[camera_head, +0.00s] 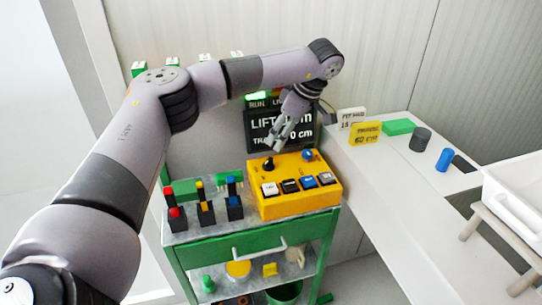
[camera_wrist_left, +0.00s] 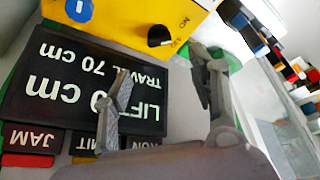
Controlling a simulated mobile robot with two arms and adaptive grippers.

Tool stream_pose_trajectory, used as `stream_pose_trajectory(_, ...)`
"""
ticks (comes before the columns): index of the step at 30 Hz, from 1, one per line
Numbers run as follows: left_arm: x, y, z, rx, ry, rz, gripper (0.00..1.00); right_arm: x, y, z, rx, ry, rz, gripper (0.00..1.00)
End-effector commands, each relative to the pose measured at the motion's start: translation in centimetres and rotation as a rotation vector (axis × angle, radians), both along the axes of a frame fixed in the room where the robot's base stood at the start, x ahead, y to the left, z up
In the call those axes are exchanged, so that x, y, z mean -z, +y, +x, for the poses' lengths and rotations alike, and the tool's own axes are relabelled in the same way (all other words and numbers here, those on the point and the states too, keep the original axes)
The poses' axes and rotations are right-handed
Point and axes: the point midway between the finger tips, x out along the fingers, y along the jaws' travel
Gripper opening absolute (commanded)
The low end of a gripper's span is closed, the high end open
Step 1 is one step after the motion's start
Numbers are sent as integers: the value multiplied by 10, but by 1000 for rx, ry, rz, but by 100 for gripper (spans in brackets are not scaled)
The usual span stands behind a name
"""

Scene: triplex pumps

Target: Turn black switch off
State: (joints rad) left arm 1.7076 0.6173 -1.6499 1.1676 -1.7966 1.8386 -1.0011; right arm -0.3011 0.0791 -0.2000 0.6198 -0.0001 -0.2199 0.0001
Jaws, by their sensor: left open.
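A yellow control box (camera_head: 300,203) stands on top of a green cart. A black knob switch (camera_head: 268,164) sits at its back left, and a blue knob (camera_head: 307,155) at its back right. In the left wrist view the black switch (camera_wrist_left: 160,36) has "ON" and "OFF" printed beside it; its setting is hard to read. My left gripper (camera_head: 277,143) is open and empty, above and behind the black switch, apart from it. In the left wrist view the fingers of my left gripper (camera_wrist_left: 160,66) are spread before the display. My right gripper is not in view.
A dark display (camera_head: 252,127) reading LIFT and TRAVEL stands behind the box. White, black and blue buttons (camera_head: 309,182) line the box's front. Several levers (camera_head: 204,207) stand to its left. A white counter (camera_head: 400,205) lies to the right.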

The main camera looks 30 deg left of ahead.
Motion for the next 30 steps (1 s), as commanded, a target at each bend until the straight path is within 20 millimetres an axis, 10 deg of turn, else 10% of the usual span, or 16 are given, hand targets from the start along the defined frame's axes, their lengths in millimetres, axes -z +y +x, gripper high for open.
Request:
stream_pose_trajectory(15, 87, 36, -3, -1, 1, 0, 53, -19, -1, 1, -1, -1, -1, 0)
stream_pose_trajectory(30, 95, 39, -3, -1, -1, 0, 48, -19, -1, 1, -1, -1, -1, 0)
